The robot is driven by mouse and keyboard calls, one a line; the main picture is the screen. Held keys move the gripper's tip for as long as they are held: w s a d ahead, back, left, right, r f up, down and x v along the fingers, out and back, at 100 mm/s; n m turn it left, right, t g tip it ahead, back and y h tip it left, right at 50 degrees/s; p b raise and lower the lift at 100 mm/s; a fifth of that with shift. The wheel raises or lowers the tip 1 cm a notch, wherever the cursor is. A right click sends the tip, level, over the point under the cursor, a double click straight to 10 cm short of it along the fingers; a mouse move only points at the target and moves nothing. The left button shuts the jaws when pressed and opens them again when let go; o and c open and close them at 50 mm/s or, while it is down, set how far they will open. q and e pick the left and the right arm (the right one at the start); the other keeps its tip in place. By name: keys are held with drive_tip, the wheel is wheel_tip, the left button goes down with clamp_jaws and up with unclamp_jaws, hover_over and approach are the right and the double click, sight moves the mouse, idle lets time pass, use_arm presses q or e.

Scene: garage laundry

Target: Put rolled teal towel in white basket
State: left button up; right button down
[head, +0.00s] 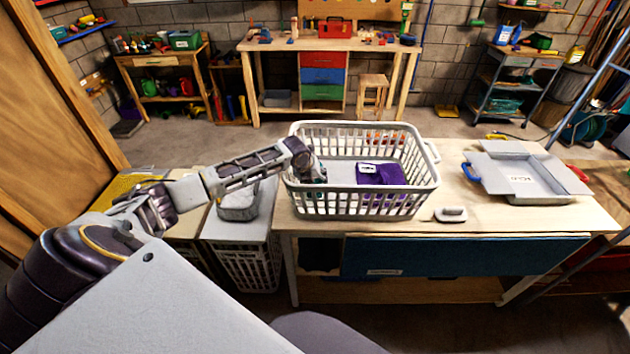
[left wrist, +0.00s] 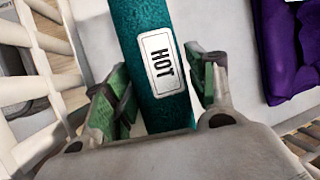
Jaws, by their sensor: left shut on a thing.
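The white basket (head: 415,193) stands on the wooden table. The rolled teal towel (left wrist: 142,20) has a white label reading "HOT" and lies between the fingers of my left gripper (left wrist: 163,98) in the left wrist view. In the head view my left gripper (head: 313,170) reaches down inside the left part of the basket, shut on the towel, which is mostly hidden there. Basket slats (left wrist: 25,75) show at the left of the left wrist view, with a pale surface beneath the towel. My right gripper is not in view.
A folded purple cloth (head: 393,173) with a white label lies in the basket, right of my gripper; it also shows in the left wrist view (left wrist: 277,45). A small pale object (head: 451,215) lies right of the basket. A grey tray (head: 525,178) lies on the table's right part.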

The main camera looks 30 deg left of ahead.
use_arm(q)
drive_tip(key=o, duration=1)
drive_tip(key=shift+c, duration=0.2)
drive_tip(key=shift+r, duration=0.15)
drive_tip(key=shift+b+v, duration=0.3)
drive_tip(key=shift+v, duration=3.3)
